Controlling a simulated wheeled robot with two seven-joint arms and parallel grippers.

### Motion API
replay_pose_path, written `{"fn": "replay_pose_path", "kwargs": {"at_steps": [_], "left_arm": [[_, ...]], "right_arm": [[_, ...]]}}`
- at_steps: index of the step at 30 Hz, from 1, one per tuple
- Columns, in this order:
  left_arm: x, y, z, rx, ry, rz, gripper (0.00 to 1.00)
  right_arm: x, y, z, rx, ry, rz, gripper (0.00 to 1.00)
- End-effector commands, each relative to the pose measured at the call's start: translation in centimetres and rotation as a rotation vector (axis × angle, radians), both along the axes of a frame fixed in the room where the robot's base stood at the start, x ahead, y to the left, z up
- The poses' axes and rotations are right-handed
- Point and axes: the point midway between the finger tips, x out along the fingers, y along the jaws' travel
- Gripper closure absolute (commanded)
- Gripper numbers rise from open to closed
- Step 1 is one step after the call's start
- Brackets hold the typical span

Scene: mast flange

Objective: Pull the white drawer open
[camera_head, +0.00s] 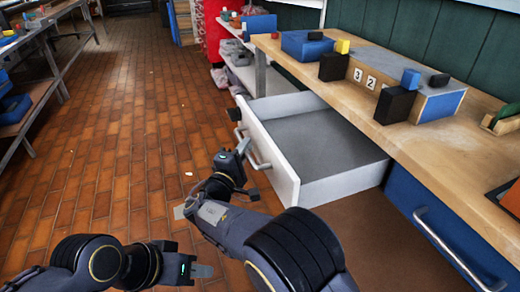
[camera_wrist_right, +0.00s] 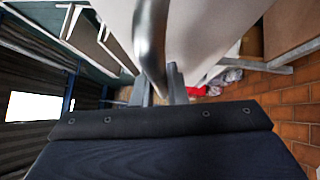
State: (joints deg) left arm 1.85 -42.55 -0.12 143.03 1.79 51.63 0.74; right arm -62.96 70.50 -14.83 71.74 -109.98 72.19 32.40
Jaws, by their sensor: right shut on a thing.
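The white drawer (camera_head: 285,165) stands pulled out from under the wooden workbench, and its grey inside looks empty. Its metal bar handle (camera_head: 259,163) is on the front face. My right gripper (camera_head: 243,147) is at this handle and shut on it. In the right wrist view the handle (camera_wrist_right: 151,45) runs down between the fingers (camera_wrist_right: 160,86), in front of the white drawer front (camera_wrist_right: 205,35). My left gripper (camera_head: 203,271) hangs low over the floor, away from the drawer; its finger gap is not clear.
The workbench (camera_head: 455,145) carries dark blocks, a blue box and a number panel. A closed blue drawer (camera_head: 440,225) is at the right. A shelf (camera_head: 240,72) stands behind, and another bench (camera_head: 45,65) is far left. The brick floor (camera_head: 120,150) between is mostly clear.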

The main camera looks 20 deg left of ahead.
Motion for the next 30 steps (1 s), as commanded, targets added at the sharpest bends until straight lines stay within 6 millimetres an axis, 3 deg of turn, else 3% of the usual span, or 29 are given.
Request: {"fn": "replay_pose_path", "kwargs": {"at_steps": [13, 14, 18, 30], "left_arm": [[0.0, 0.0, -0.13, 0.0, 0.0, 0.0, 0.64], [0.0, 0.0, -0.13, 0.0, 0.0, 0.0, 0.64], [0.0, 0.0, -0.13, 0.0, 0.0, 0.0, 0.64], [0.0, 0.0, -0.47, 0.0, 0.0, 0.0, 0.64]], "right_arm": [[-0.33, 0.44, -0.13, -0.002, 0.002, 0.0, 1.0], [-0.32, 0.43, -0.13, -0.002, 0.002, 0.0, 0.83], [-0.29, 0.42, -0.09, -0.001, 0.002, 0.0, 0.66], [-0.37, 0.43, -0.2, 0.0, 0.0, -0.001, 0.66]]}}
